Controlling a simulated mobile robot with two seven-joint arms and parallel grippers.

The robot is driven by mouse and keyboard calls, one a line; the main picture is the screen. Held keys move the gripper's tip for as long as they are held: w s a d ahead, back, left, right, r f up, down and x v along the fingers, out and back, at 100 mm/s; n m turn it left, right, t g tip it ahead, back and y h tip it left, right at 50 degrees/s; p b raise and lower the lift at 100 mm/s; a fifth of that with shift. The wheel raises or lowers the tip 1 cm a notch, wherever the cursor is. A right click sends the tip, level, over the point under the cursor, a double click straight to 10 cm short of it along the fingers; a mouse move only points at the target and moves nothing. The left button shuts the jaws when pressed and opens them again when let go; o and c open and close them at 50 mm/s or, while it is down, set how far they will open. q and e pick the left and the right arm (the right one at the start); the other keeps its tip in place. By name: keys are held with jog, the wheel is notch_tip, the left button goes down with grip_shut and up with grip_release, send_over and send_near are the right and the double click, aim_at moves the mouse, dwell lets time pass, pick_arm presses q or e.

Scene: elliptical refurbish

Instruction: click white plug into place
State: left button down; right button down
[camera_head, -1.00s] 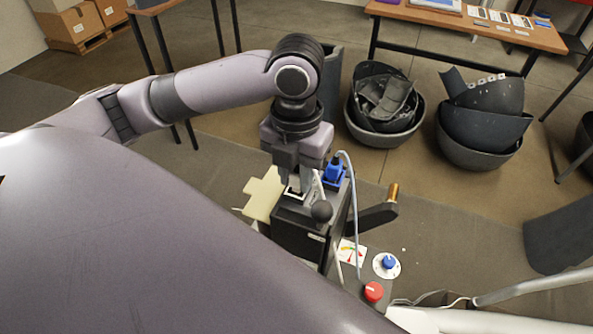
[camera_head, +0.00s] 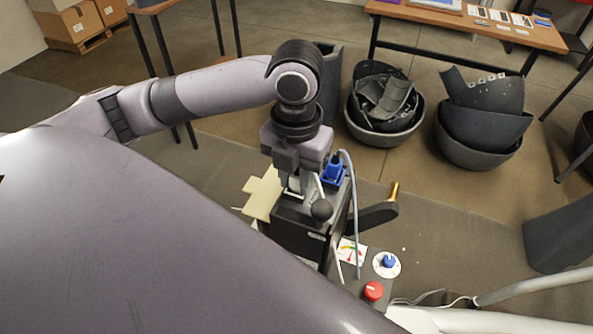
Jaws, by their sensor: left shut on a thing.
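My left gripper (camera_head: 296,188) points down at the top of a dark grey box-shaped machine (camera_head: 300,238). It is shut on a small white piece, taken to be the white plug (camera_head: 295,184), between its fingertips. The plug sits at or just above the machine's top; I cannot tell how far in it is. A blue plug (camera_head: 334,170) with a pale blue cable stands in the machine just right of the gripper. My right gripper does not show.
A black ball knob (camera_head: 321,209) stands close in front of the gripper. A dark crank with a brass handle (camera_head: 393,191) juts right. Dark tubs (camera_head: 480,150) stand on the floor behind.

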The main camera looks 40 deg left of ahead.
pick_arm(q)
jog(key=shift+s+f, duration=0.1)
jog(key=shift+f, duration=0.15)
jog(key=c, duration=0.8)
grip_release()
jog(key=shift+d, duration=0.1)
jog(key=shift+f, duration=0.1)
notch_tip(320, 180, up, 8)
jog(key=shift+d+f+p, duration=0.1)
jog(key=shift+f+p, duration=0.05)
jog(key=shift+p, duration=0.2)
